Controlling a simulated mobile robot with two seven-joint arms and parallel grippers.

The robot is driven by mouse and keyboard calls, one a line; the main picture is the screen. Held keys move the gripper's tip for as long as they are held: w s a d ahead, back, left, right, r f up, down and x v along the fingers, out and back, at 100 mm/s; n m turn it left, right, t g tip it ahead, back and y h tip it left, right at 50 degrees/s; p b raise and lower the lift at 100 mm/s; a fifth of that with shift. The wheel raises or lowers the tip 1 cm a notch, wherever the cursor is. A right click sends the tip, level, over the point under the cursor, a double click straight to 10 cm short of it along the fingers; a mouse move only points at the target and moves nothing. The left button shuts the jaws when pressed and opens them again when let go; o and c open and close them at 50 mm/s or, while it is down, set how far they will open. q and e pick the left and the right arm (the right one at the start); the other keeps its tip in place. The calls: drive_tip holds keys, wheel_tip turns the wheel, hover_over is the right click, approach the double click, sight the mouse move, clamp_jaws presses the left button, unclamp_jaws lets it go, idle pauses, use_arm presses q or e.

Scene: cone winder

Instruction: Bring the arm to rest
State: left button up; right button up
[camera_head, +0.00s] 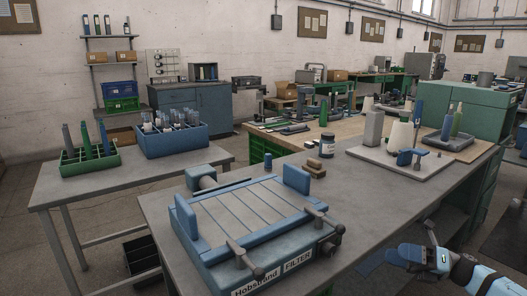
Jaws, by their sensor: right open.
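My right arm (490,278) comes in at the lower right corner. Its right gripper (388,257) is open and points left, over the floor in front of the grey workbench (355,205). It looks empty and apart from the bench and everything on it. My left gripper and arm are not in view. The cone winder stands on a pale base plate (365,151) on the bench, with a white cone (399,136), a grey block (374,128) and a blue handle (408,157).
A blue slatted fixture (250,222) with dark knobs fills the bench's near left. A dark jar (327,146) and a small brown block (317,167) stand behind it. A side table (100,180) holds a green crate (90,163) and a blue crate (172,143). The bench's right front is clear.

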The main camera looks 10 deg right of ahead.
drive_tip(key=s+a+f+m+t+h, duration=0.1)
drive_tip(key=s+a+f+m+h, duration=0.3)
drive_tip(key=s+a+m, duration=0.8)
drive_tip(key=s+a+f+m+t+h, duration=0.2)
drive_tip(key=s+a+f+m+h, duration=0.1)
drive_tip(key=s+a+m, duration=0.95)
drive_tip(key=w+a+r+m+t+h, duration=0.3)
drive_tip(key=w+a+r+m+t, duration=0.45)
drive_tip(key=m, duration=0.45)
use_arm(q)
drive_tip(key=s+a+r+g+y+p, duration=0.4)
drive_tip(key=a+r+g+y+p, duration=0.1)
drive_tip(key=p, duration=3.2)
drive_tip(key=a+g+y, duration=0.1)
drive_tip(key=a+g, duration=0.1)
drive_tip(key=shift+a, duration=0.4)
use_arm(e)
drive_tip(key=s+d+r+g+h, duration=0.3)
drive_tip(key=d+r+g+h, duration=0.2)
drive_tip(key=d+g, duration=0.2)
drive_tip(key=shift+s+d+r+n+h, duration=0.3)
drive_tip(key=shift+d+r+n, duration=0.1)
drive_tip(key=shift+d, duration=0.3)
